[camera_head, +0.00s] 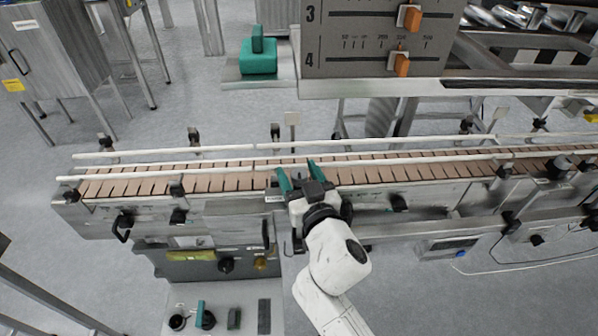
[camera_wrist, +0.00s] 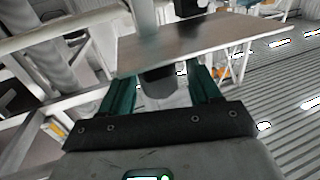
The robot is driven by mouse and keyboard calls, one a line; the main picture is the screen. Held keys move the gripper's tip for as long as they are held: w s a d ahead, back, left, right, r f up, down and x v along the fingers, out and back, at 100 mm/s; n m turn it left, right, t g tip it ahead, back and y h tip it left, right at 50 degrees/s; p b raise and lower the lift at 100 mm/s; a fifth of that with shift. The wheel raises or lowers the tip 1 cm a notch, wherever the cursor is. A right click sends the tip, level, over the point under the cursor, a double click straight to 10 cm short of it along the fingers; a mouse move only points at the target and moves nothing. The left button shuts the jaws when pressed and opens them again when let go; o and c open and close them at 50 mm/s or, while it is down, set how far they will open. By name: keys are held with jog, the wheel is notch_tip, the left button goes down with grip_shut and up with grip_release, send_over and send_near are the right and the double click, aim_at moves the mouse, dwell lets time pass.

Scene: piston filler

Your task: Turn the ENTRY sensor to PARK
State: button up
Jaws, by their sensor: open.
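My gripper (camera_head: 302,170) is at the near side of the conveyor, around its near guide rail, with its two teal fingers apart. In the wrist view my gripper (camera_wrist: 162,88) shows its fingers on either side of a dark grey rounded block (camera_wrist: 160,82). I cannot tell whether the fingers touch this block. It may be the ENTRY sensor, but no readable name or PARK mark shows. In the head view my gripper and wrist hide most of this spot; a small pale label plate (camera_head: 275,198) shows just left of it.
The slatted conveyor (camera_head: 220,182) runs left to right between pale guide rails (camera_head: 160,153). Above it hangs a grey slider panel (camera_head: 375,40) with orange knobs. A control box with knobs (camera_head: 220,318) stands below, left of my arm. A teal block (camera_head: 258,62) sits behind the conveyor.

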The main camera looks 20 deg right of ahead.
jog(key=c, duration=1)
jog(key=shift+o, duration=0.2)
jog(key=shift+f+m+h+b, duration=0.3)
jog(key=shift+h+b, duration=0.2)
jog(key=shift+b, duration=0.55)
jog(key=m+h+b, duration=0.1)
jog(key=b, duration=0.3)
jog(key=shift+f+g+h, duration=0.15)
jog(key=shift+g+h, duration=0.15)
jog(key=shift+h, duration=0.1)
jog(key=m+g+h+b, duration=0.2)
jog(key=m+h+b, duration=0.2)
jog(key=b, duration=0.4)
jog(key=shift+w+h, duration=0.1)
jog(key=shift+h, duration=0.6)
jog(key=m+g+h+b, duration=0.1)
jog(key=g+h+b, duration=0.1)
jog(key=m+g+h+b, duration=0.1)
jog(key=m+h+b, duration=0.1)
jog(key=b, duration=0.1)
jog(key=shift+r+m+g, duration=0.2)
jog(key=shift+m+g, duration=0.1)
jog(key=shift+g, duration=0.1)
jog(key=shift+r+m+g+h+b, duration=0.15)
jog(key=shift+m+g+h+b, duration=1.15)
jog(key=shift+g, duration=0.7)
